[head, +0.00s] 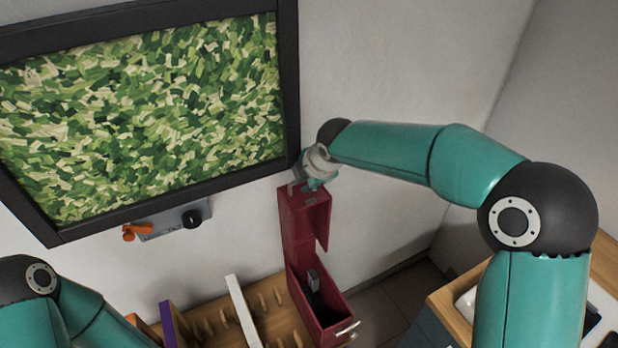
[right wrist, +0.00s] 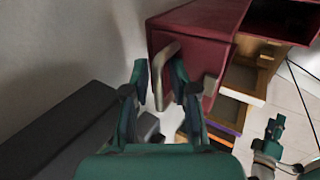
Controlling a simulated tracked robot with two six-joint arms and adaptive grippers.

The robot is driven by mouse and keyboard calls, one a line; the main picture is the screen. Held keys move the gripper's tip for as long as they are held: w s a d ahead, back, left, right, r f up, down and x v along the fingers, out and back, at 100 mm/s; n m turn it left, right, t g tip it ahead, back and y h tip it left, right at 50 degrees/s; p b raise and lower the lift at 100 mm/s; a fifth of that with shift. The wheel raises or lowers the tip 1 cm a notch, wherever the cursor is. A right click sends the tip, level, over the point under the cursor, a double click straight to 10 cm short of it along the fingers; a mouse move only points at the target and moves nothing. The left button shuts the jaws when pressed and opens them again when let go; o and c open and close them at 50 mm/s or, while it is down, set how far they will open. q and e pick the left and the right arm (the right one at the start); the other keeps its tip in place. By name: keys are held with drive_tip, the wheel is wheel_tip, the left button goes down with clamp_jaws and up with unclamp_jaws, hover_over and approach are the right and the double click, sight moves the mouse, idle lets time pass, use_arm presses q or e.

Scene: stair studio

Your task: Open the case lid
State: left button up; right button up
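The dark red case (head: 337,326) stands on a wooden rack against the wall. Its lid (head: 297,222) is swung up and stands about upright, so the inside shows, with a dark grey object (head: 313,281) in it. A pale metal handle (head: 348,328) is on the box's near end. My right gripper (head: 311,184) is at the top edge of the raised lid. In the right wrist view, its fingers (right wrist: 160,82) are apart, on either side of a metal handle (right wrist: 169,60) on a red panel, with a gap at the left finger. My left gripper is outside the head view; what seems to be it (right wrist: 275,130) shows small in the right wrist view.
A black-framed green picture (head: 150,110) hangs just left of my right gripper. Below it are an orange piece (head: 135,232) and a black knob (head: 192,217) on a wall plate. A wooden rack (head: 205,325) with pegs and a white divider (head: 242,312) lies left of the case.

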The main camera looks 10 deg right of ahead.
drive_tip(key=v, duration=0.7)
drive_tip(key=shift+s+r, duration=0.1)
drive_tip(key=shift+r, duration=0.2)
drive_tip(key=shift+s, duration=0.1)
